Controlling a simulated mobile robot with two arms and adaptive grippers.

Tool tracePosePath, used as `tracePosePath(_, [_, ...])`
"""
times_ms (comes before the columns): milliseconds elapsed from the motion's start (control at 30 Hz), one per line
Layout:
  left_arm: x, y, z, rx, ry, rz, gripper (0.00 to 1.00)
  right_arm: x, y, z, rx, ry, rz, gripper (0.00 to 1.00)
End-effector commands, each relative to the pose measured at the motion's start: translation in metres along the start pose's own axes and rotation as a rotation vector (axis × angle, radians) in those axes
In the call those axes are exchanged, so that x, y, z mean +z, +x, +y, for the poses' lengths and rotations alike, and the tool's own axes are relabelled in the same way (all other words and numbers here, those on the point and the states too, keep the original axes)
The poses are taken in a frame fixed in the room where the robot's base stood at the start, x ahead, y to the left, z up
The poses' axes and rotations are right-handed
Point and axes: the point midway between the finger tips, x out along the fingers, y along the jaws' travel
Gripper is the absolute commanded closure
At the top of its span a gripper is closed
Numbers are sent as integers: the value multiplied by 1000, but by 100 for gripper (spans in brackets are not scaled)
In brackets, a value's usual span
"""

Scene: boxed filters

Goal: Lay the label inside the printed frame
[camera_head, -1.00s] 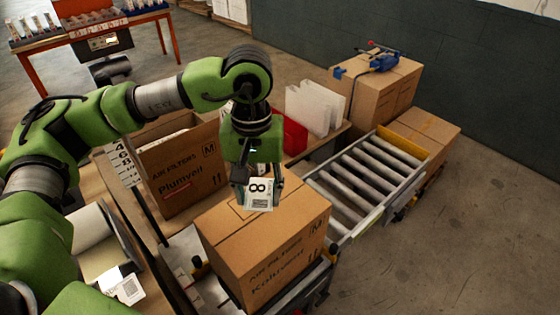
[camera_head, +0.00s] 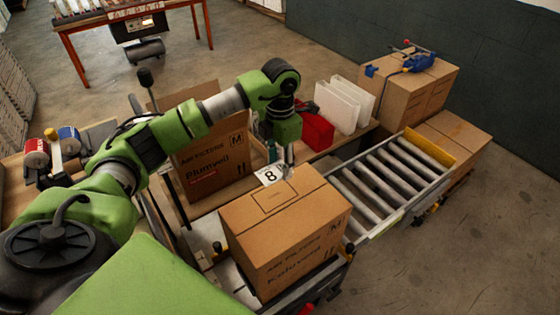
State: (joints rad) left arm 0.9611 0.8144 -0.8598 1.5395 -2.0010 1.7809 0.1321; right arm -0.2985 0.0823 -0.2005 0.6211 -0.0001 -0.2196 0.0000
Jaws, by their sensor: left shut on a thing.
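The label (camera_head: 269,175) is a small white sheet with a large black 8. My left gripper (camera_head: 279,164) is shut on it and holds it just beyond the far left edge of the near box's top. The printed frame (camera_head: 274,195) is a thin dark rectangle on the top of the closed brown carton (camera_head: 312,222). It shows nearly whole and empty, with the label behind it and apart from it in the picture. The height of the label over the box is hard to tell. My right gripper is not in view.
An open Plumvell carton (camera_head: 209,162) stands behind to the left. A red bin (camera_head: 317,131) and white panels (camera_head: 338,105) stand behind the gripper. A roller conveyor (camera_head: 385,178) runs right of the box, toward stacked cartons (camera_head: 408,88) with a blue tape dispenser (camera_head: 415,63).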

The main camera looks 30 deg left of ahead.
Motion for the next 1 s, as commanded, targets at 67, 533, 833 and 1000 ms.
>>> tracePosePath(67, [0, 0, 0, 0, -3, -1, 66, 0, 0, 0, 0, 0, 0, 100])
tracePosePath(533, [1, 11, 0, -2, -5, 1, 66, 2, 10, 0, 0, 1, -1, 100])
tracePosePath(833, [1, 44, -1, -2, -4, 1, 66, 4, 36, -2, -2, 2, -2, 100])
tracePosePath(1000, [1, 65, -1, -2, -4, 1, 66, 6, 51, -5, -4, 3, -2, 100])
